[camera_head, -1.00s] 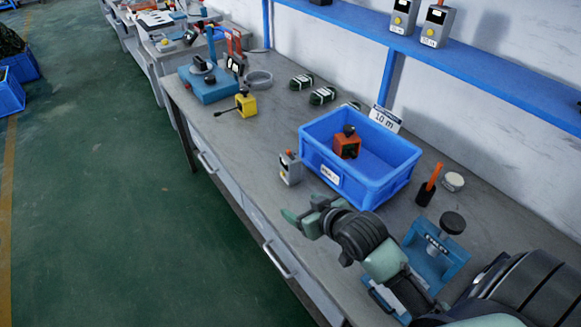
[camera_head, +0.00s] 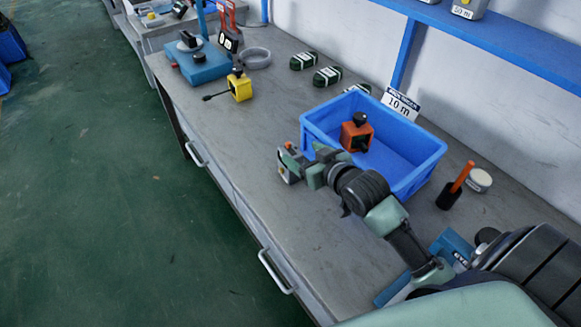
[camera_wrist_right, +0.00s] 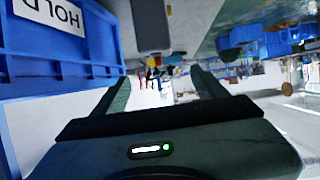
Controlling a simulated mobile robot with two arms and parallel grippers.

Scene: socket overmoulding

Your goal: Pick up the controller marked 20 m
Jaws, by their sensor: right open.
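A small grey controller (camera_head: 288,171) with an orange-red top stands on the workbench at the near left side of the blue bin. Its marking is too small to read. My right gripper (camera_head: 293,163) is open right at this controller, partly covering it; I cannot tell whether the fingers touch it. In the right wrist view the two open fingers (camera_wrist_right: 160,82) have a gap between them, and a grey block (camera_wrist_right: 150,25), apparently the controller, shows beyond them. My left gripper is not in view.
The blue bin (camera_head: 421,179) holds an orange box (camera_head: 355,136) with a black knob; a "10 m" sign (camera_head: 401,103) stands behind it. A "50 m" controller (camera_head: 467,9) is on the blue shelf (camera_head: 490,47). A yellow box (camera_head: 240,88) lies farther left. The bench (camera_head: 225,135) before it is clear.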

